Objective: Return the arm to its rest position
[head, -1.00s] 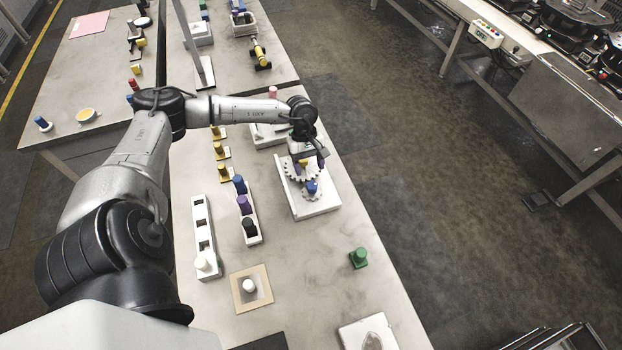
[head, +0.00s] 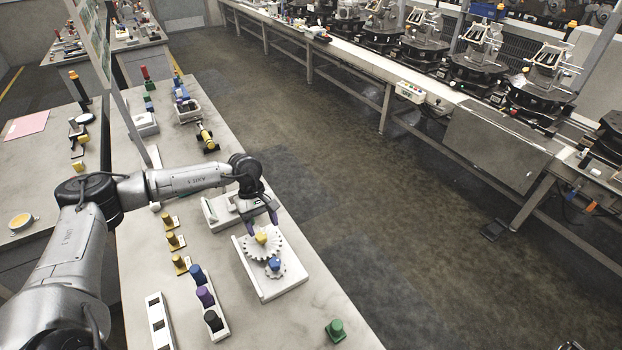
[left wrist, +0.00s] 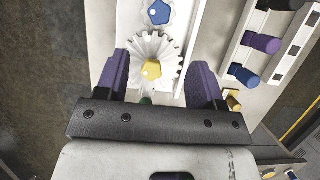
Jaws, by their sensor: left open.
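My left gripper (head: 260,211) is over the table, just behind a white gear board (head: 284,284). In the left wrist view its two purple fingers (left wrist: 160,80) are spread wide, with nothing held between them. A large white gear (head: 252,249) with a yellow knob (head: 261,237) lies on the board, in line with the gap between the fingers. A smaller gear with a blue knob (head: 274,264) sits beside it. I cannot tell how far the fingertips are above the gear. My right gripper is not in view.
A white holder (head: 220,322) with blue, purple and black pegs stands left of the board. Several yellow pegs (head: 172,240) line the table. A green peg (head: 335,330) stands near the front right. The aisle floor (head: 380,220) is clear, with a conveyor line (head: 470,105) beyond it.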

